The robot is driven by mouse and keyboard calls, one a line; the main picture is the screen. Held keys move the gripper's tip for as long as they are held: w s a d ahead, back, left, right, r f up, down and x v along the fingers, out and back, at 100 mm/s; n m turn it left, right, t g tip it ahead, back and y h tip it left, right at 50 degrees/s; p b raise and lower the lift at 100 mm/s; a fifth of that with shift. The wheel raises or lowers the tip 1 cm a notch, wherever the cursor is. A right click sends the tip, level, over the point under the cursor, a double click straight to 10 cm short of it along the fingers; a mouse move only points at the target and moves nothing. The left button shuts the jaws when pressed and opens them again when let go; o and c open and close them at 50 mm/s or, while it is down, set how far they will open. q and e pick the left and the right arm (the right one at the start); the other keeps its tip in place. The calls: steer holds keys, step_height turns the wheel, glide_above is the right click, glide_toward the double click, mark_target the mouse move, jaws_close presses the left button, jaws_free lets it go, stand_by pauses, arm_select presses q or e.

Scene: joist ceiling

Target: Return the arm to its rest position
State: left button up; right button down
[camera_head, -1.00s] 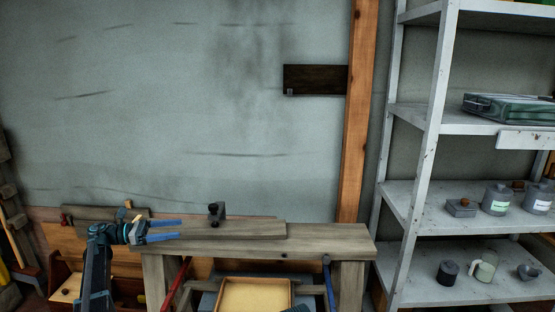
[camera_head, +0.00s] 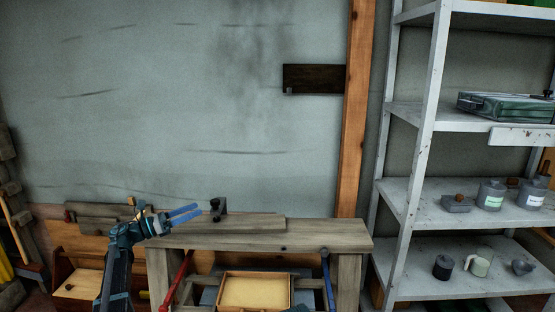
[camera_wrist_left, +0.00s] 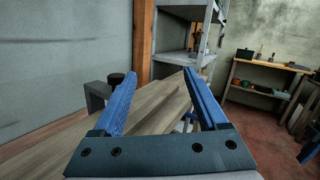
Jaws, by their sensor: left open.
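My left gripper (camera_head: 184,214) has blue fingers and comes in from the lower left in the head view. It is open and empty, in front of or above the left part of the wooden workbench (camera_head: 330,238). In the left wrist view its two fingers (camera_wrist_left: 158,98) stand apart with nothing between them. The bench's wooden top (camera_wrist_left: 150,115) shows behind them. My right gripper does not show clearly; only a small dark bit is at the bottom edge of the head view.
A dark clamp-like piece (camera_head: 218,208) stands on the bench close to the left fingertips. A tray (camera_head: 255,275) sits low at the bench front. A grey metal shelf (camera_head: 408,200) with containers stands at right. The wall above the bench is mostly bare.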

arm_select(q)
steer(key=w+d+r+n+t+y, duration=0.1)
steer(key=w+d+n+t+y, duration=0.15)
steer(key=n+t+y, duration=0.65)
steer(key=w+d+n+t+y, duration=0.25)
steer(key=n+y, duration=0.35)
steer(key=n, duration=0.8)
steer(key=s+d+f+n+g+y, duration=0.1)
steer(key=s+d+f+n+g, duration=0.4)
steer(key=s+f, duration=0.4)
steer(key=s+d+f+n+g+y, duration=0.2)
steer(key=s+d+f+n+g, duration=0.35)
steer(key=s, duration=0.55)
steer(key=s+d+f+n+g+y, duration=0.1)
steer(key=s+d+f+n+g, duration=0.2)
steer(key=s+f+n+g, duration=0.55)
steer(key=s+d+f+g, duration=0.1)
steer(key=s+d+f, duration=0.1)
steer(key=s, duration=0.5)
steer(key=s+d+f+g, duration=0.1)
steer(key=s+d, duration=0.1)
steer(key=s, duration=0.6)
step_height(320, 180, up, 14)
steer(key=p, duration=1.4)
steer(key=shift+a+r+p, duration=0.15)
steer(key=shift+p, duration=0.15)
